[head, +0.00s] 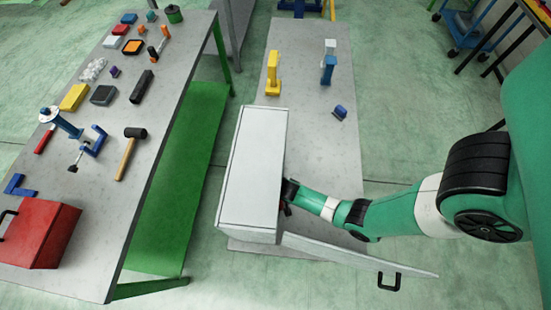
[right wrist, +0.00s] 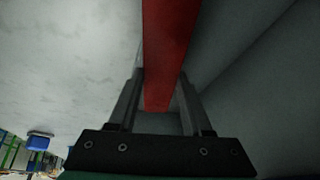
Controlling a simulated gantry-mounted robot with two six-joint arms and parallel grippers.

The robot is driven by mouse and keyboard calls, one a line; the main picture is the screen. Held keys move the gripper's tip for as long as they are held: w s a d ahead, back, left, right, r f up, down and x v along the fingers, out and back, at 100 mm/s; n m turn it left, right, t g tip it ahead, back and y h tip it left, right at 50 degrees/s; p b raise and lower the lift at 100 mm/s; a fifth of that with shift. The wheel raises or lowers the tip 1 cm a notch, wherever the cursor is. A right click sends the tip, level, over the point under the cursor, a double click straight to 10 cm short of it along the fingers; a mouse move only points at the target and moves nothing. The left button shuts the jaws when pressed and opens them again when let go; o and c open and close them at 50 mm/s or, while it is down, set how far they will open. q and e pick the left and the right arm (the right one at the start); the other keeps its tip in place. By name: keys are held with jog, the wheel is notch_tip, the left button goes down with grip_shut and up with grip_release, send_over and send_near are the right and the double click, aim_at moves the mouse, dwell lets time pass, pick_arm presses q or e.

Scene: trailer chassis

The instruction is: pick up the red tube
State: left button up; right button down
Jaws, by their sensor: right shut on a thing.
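The red tube (right wrist: 168,45) shows in the right wrist view as a long red bar running from the top edge down between the fingers. My right gripper (right wrist: 160,95) is shut on it, with one dark finger on each side. In the head view, my right gripper (head: 287,193) reaches to the right side of the white cabinet (head: 252,165), whose door (head: 350,255) stands open. The tube cannot be made out in the head view; the cabinet and gripper hide it. My left gripper is in neither view.
The cabinet rests on a grey table (head: 335,150) that also holds a yellow tool (head: 272,75), a blue tool (head: 328,69) and a small blue block (head: 340,112). A longer table (head: 150,150) at left carries a red toolbox (head: 38,235) and several tools.

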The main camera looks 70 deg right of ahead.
notch_tip(320, 180, up, 4)
jog(key=p, duration=0.3)
jog(key=shift+r+p, duration=0.1)
jog(key=shift+p, duration=0.2)
pick_arm(q)
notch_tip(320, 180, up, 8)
jog(key=p, duration=0.3)
jog(key=shift+p, duration=0.4)
pick_arm(e)
jog(key=s+d, duration=0.1)
jog(key=s, duration=0.4)
jog(key=s+d, duration=0.1)
jog(key=s, duration=0.5)
jog(key=s+d+f, duration=0.1)
jog(key=s, duration=0.4)
jog(key=shift+s, duration=0.15)
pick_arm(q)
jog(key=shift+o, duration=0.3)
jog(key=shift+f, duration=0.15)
pick_arm(e)
jog(key=shift+s+d, duration=0.1)
jog(key=shift+s, duration=0.6)
